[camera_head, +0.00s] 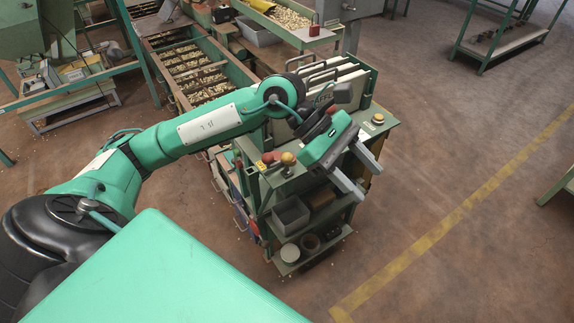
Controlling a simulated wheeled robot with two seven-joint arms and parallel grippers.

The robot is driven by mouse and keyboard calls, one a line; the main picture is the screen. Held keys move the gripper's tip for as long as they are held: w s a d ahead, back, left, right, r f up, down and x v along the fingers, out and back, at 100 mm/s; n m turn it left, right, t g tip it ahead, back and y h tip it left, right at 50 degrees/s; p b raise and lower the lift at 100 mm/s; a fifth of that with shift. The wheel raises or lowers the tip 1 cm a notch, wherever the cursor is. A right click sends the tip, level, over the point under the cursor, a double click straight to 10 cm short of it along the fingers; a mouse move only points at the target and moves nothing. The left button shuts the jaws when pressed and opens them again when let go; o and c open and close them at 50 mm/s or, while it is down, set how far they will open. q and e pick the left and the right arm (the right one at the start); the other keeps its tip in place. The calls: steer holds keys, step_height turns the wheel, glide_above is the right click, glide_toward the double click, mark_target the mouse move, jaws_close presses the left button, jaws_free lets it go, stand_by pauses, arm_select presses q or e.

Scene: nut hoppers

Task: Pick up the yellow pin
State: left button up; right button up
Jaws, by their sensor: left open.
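Small yellow and orange parts sit on top of the green cart (388,121); I cannot tell surely which is the yellow pin. A yellow-orange round knob (378,118) is at the cart's right corner. An orange knob (288,158) and a small yellow piece (260,165) are at its front left, beside red parts (268,158). My left gripper (368,181) is open and empty, its fingers pointing down and right over the cart's front right side. It is apart from the front left knobs and below the right one in the picture. My right gripper is not in view.
Upright panels with handles (325,80) stand on the cart behind my left wrist. Lower shelves hold a grey bin (291,215) and round tins. Hoppers of nuts (195,75) lie behind left. Open floor with a yellow line (440,230) is at right.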

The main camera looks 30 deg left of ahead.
arm_select(q)
steer(key=w+a+f+m+t+y, duration=0.1)
steer(key=w+a+f+y, duration=0.15)
steer(key=a+y, duration=0.4)
steer(key=t+y, duration=0.1)
steer(key=y, duration=0.4)
glide_toward(285, 154)
steer(key=shift+h, duration=0.25)
steer(key=f, duration=0.2)
steer(key=w+f, duration=0.1)
steer(key=f, duration=0.3)
steer(key=shift+w+d+f+p, duration=0.15)
steer(key=shift+w+d+p, duration=0.1)
steer(key=shift+w+p, duration=0.15)
steer(key=f, duration=0.2)
steer(key=f+p, duration=0.1)
steer(key=f, duration=0.1)
steer(key=shift+w+a, duration=0.15)
steer(key=shift+a, duration=0.1)
steer(key=shift+w+f, duration=0.15)
steer(key=shift+f, duration=0.35)
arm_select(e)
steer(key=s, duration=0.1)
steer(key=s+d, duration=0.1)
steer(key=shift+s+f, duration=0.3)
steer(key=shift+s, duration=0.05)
